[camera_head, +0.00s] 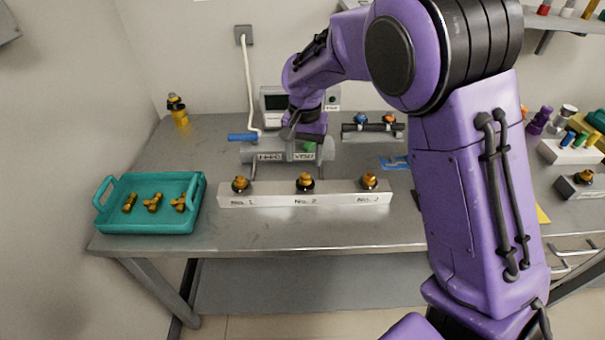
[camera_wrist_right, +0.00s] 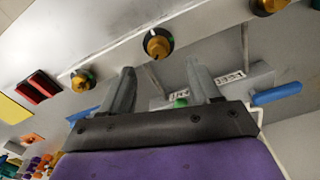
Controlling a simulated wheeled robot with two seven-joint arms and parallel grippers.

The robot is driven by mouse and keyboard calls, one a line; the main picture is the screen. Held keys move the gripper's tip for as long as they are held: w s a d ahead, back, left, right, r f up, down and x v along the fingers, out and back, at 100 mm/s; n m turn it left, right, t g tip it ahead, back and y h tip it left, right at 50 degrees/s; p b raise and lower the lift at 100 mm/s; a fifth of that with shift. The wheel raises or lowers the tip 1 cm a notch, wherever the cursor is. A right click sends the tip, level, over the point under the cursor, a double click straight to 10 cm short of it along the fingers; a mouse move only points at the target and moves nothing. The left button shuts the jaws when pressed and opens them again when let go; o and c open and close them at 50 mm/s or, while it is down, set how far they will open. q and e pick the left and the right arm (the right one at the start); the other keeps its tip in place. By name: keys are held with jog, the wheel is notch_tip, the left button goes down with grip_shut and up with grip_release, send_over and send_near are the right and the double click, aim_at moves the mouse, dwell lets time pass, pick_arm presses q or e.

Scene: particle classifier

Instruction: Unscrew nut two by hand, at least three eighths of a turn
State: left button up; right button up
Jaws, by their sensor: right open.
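Nut two (camera_head: 305,181) is a brass nut with a dark base, on the middle position of a long pale block (camera_head: 270,199), above the label No. 2. It also shows in the right wrist view (camera_wrist_right: 158,43), beyond the gap between my fingertips and not between them. My right gripper (camera_head: 291,130) is behind the block in the head view, above the grey apparatus, its fingers partly hidden. In the right wrist view my right gripper (camera_wrist_right: 163,78) is open and empty, its two grey fingers apart. My left gripper is not in view.
Similar brass nuts sit at No. 1 (camera_head: 240,184) and the right position (camera_head: 369,181). A grey cylinder apparatus (camera_head: 262,151) with a blue handle (camera_head: 243,137) stands behind the block. A teal tray (camera_head: 150,222) with brass fittings is at left. The table front is clear.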

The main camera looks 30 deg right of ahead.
aim_at(305, 175)
notch_tip(305, 175, down, 5)
jog(key=shift+s+d+f, duration=0.1)
jog(key=shift+s+f, duration=0.05)
jog(key=shift+f, duration=0.65)
jog(key=c, duration=1.1)
jog(key=shift+o, duration=0.2)
jog(key=n+p, duration=0.1)
jog(key=p, duration=0.2)
jog(key=r+n+p, duration=0.1)
jog(key=n+p, duration=0.1)
jog(key=p, duration=0.2)
jog(key=shift+n, duration=0.3)
jog(key=shift+f+n+p, duration=0.2)
jog(key=shift+n+p, duration=0.2)
jog(key=shift+p, duration=0.15)
jog(key=shift+f, duration=0.25)
